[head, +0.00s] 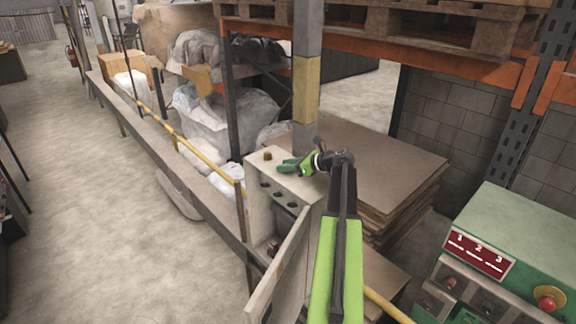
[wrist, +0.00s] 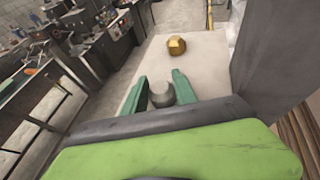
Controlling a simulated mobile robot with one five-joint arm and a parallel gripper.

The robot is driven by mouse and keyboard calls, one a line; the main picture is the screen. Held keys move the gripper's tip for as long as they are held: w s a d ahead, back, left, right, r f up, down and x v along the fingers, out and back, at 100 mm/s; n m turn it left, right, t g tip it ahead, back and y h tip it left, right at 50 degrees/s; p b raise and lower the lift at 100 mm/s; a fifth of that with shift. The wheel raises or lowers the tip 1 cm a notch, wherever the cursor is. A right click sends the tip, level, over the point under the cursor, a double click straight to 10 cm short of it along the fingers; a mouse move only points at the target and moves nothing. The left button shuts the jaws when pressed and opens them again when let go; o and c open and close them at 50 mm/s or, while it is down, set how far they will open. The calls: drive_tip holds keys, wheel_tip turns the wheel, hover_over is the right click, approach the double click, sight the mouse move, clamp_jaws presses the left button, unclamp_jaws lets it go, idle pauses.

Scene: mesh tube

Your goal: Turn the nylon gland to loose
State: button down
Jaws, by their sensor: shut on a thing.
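The grey nylon gland (wrist: 161,95) sits on the pale top of a box, between the two green fingers of my gripper (wrist: 160,80) in the wrist view. My gripper is shut on it, with a finger on each side. In the head view my gripper (head: 287,166) reaches over the box (head: 259,214) from the right, and its fingers hide the grey gland. A brass gland (wrist: 177,46) stands farther along the same top, apart from the fingers. It also shows in the head view (head: 267,155). Whether the grey gland is tight or loose cannot be seen.
A grey and yellow post (head: 306,85) rises close behind my gripper. An open door panel (head: 279,264) hangs at the box front. Stacked brown sheets (head: 385,170) lie to the right. A yellow rail (head: 190,147) runs left. A green machine (head: 515,235) stands at right.

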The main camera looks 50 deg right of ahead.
drive_tip(key=n+g+y, duration=0.2)
drive_tip(key=n+y, duration=0.2)
drive_tip(key=shift+d+f, duration=0.1)
drive_tip(key=shift+d, duration=0.05)
drive_tip(key=shift+s+n+g+y, duration=0.15)
drive_tip(key=shift+n+g+y, duration=0.45)
drive_tip(key=shift+n+y, duration=0.1)
drive_tip(key=shift+a, duration=0.25)
drive_tip(key=c, duration=1)
unclamp_jaws()
drive_tip(key=shift+s+d+r, duration=0.1)
drive_tip(key=shift+d+r, duration=0.1)
drive_tip(key=p+v, duration=0.6)
drive_tip(key=v, duration=1.1)
drive_tip(key=shift+d+p, duration=0.15)
drive_tip(key=shift+p, duration=0.2)
drive_tip(key=shift+f, duration=0.1)
